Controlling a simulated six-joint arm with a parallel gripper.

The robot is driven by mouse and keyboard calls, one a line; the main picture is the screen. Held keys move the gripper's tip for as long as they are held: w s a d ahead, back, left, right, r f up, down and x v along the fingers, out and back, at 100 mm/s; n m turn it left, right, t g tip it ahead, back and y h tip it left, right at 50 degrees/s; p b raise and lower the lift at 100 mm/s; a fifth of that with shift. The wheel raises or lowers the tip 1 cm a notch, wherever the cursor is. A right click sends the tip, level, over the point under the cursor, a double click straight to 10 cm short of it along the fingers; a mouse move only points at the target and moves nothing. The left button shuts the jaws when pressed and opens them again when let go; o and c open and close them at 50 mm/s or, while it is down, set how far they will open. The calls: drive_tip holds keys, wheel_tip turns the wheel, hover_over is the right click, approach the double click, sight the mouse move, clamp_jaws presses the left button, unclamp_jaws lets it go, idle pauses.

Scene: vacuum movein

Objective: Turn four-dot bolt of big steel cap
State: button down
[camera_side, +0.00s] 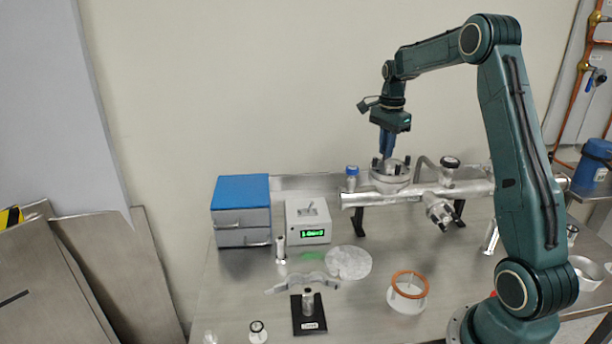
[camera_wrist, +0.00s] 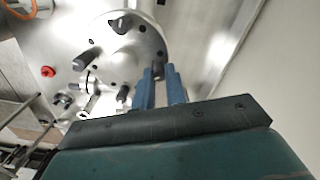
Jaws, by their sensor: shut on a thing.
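The big steel cap (camera_side: 391,177) sits on top of the horizontal steel chamber, with dark upright bolts around its rim. It also fills the upper middle of the wrist view (camera_wrist: 138,52). My gripper (camera_side: 386,157) points straight down over the cap's rim. In the wrist view its blue fingers (camera_wrist: 158,72) are shut on a bolt at the rim, which they mostly hide. Two other bolts stand clear of the fingers, one at the top (camera_wrist: 118,25) and one at the left (camera_wrist: 86,59). I cannot make out dot marks on any bolt.
The steel chamber (camera_side: 352,199) lies across the back of the table, with a blue-topped fitting (camera_side: 351,170) left of the cap. A blue-topped drawer box (camera_side: 241,223) and a display unit (camera_side: 308,222) stand further left. A copper ring (camera_side: 409,275) is in front.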

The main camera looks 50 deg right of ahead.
drive_tip(key=n, duration=0.7)
drive_tip(key=shift+r, duration=0.1)
drive_tip(key=n, duration=0.6)
drive_tip(key=shift+n, duration=0.4)
drive_tip(key=n, duration=1.3)
drive_tip(key=c, duration=1.7)
unclamp_jaws()
wheel_tip(320, 180, up, 14)
drive_tip(key=shift+f, duration=0.1)
